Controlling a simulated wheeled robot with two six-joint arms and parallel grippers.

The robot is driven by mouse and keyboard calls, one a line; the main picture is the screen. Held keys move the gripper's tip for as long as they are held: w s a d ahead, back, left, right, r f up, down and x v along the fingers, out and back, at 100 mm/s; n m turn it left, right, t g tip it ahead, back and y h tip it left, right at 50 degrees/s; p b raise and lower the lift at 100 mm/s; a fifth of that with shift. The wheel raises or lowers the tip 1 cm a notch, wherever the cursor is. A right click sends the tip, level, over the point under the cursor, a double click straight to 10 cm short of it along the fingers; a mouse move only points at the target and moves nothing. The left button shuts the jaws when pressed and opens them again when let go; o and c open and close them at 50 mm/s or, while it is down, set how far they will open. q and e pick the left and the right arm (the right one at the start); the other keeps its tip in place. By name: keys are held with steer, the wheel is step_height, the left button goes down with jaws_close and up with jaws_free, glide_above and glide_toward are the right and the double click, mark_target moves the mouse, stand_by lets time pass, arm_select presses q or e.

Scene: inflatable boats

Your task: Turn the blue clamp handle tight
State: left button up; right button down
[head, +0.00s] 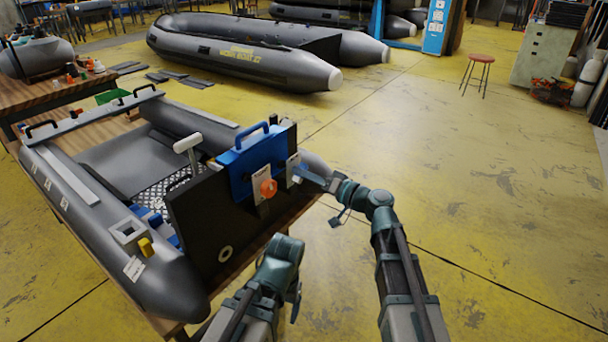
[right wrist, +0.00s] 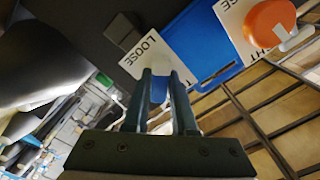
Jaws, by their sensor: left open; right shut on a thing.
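A blue motor bracket (head: 253,158) with a loop grip on top is mounted on the black transom (head: 225,215) of a grey inflatable boat. My right gripper (head: 312,177) is at the bracket's right side, by a white card (head: 293,168). In the right wrist view its fingers (right wrist: 167,98) are shut on the blue clamp handle (right wrist: 159,88), in front of the card (right wrist: 150,52) reading LOOSE; the card's other word is mostly covered. An orange knob (head: 268,188) on a second card sits to the left. My left gripper (head: 290,258) is open, below and apart from the bracket; its fingertips are hard to make out.
The boat (head: 75,215) lies on a wooden table, with a white-topped post (head: 188,146) and a yellow block (head: 146,247) on it. Another inflatable boat (head: 240,60) is behind. A red stool (head: 480,60) stands far right.

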steer(key=shift+m, duration=3.9)
steer(key=m, duration=0.7)
steer(key=shift+m, duration=0.4)
